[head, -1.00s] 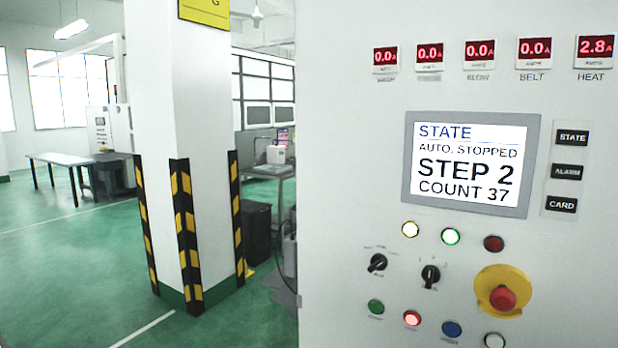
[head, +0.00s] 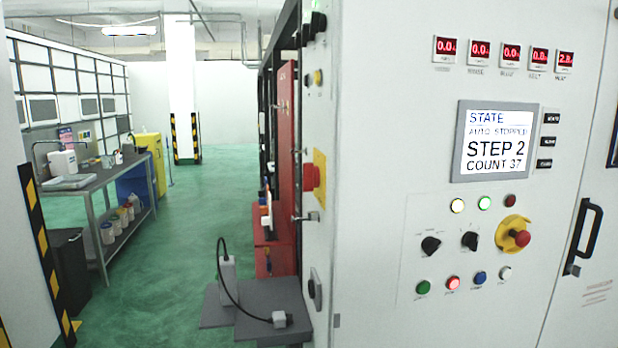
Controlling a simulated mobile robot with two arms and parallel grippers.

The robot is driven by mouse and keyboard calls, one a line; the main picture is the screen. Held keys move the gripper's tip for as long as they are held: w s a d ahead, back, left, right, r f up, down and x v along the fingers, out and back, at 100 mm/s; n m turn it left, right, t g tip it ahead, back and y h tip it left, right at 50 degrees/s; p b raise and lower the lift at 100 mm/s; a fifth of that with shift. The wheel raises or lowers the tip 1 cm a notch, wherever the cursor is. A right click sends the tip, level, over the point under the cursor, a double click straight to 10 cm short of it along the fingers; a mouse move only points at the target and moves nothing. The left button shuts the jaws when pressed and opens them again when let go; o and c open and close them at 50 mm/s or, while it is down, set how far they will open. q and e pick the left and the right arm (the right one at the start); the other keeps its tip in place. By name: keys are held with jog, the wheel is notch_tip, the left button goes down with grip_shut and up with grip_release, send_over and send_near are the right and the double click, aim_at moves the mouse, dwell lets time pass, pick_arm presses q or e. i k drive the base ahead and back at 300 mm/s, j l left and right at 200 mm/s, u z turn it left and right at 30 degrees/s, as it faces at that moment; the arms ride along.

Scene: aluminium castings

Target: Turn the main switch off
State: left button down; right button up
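The white control cabinet (head: 375,250) fills the right side of the head view. On its narrow left side, a red switch handle (head: 309,177) sits on a yellow plate (head: 320,180); it looks like the main switch. I see it at a steep angle and cannot tell its position. On the front, a red mushroom button (head: 522,239) sits on a round yellow base. The screen (head: 492,141) reads AUTO. STOPPED, STEP 2, COUNT 37, and the red number displays (head: 510,54) are lit. Neither of my grippers is in view.
A grey ledge (head: 252,312) with a cabled device (head: 227,268) juts out at the cabinet's lower left. A black door handle (head: 583,238) is at the right. A workbench (head: 105,190) and a black bin (head: 68,272) stand at the left. The green floor between is open.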

aim_at(311, 173)
jog(key=j, duration=0.3)
jog(key=i+j+u, duration=0.15)
jog(key=i+u, duration=0.5)
jog(key=u, duration=0.3)
jog(key=i+u, duration=0.45)
jog(key=i+j, duration=0.1)
jog(key=i, duration=0.4)
jog(key=i+j, duration=0.1)
jog(key=i, duration=0.4)
jog(key=i+z, duration=0.2)
jog(key=z, duration=0.2)
jog(key=i+j+z, duration=0.15)
jog(key=z, duration=0.3)
jog(key=i+j+z, duration=0.15)
jog(key=z, duration=0.25)
jog(key=j, duration=0.1)
